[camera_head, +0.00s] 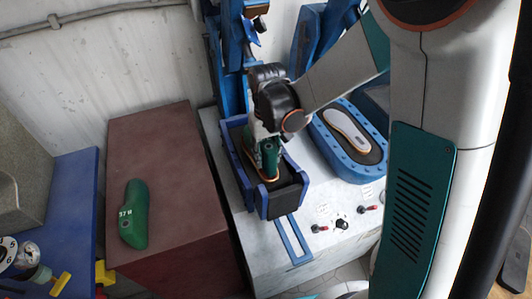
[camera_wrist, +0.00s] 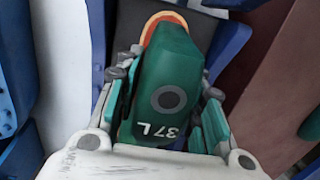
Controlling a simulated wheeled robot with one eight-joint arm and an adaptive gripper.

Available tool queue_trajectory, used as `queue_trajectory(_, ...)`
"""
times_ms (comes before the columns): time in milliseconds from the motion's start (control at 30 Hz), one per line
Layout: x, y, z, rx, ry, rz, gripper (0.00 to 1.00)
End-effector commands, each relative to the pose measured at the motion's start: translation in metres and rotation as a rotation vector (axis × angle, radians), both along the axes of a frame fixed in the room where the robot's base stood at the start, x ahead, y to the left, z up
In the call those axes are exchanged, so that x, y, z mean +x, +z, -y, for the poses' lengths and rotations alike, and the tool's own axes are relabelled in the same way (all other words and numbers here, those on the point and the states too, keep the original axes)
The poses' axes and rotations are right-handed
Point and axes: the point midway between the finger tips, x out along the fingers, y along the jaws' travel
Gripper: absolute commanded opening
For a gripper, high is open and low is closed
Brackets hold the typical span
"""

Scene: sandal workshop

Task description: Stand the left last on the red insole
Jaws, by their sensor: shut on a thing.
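The left last, green and marked "37 L" (camera_wrist: 165,92), is held in my gripper (camera_wrist: 167,115), whose fingers close on both its sides. In the head view the last (camera_head: 270,160) is partly hidden by my gripper (camera_head: 267,140), over the blue-framed press bed.
Blue walls (camera_head: 235,170) flank the dark press bed. A second green last (camera_head: 134,213) lies on the brown box (camera_head: 185,245) at left. A pale insole (camera_head: 346,130) lies in a blue tray (camera_head: 362,171) to the right. Knobs (camera_head: 341,224) sit on the machine's front.

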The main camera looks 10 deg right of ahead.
Motion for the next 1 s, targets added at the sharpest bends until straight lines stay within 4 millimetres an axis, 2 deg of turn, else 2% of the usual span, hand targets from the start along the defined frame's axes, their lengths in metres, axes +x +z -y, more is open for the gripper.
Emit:
queue_trajectory(467,0.0001,-0.0046,-0.0001,0.000,0.000,0.000,0.12)
queue_trajectory(500,0.0001,-0.0047,-0.0001,0.000,0.000,0.000,0.38)
queue_trajectory(600,0.0001,-0.0043,-0.0001,0.000,0.000,0.000,0.59)
queue_trajectory(1000,0.0002,-0.0002,0.0000,0.000,0.000,0.000,0.59)
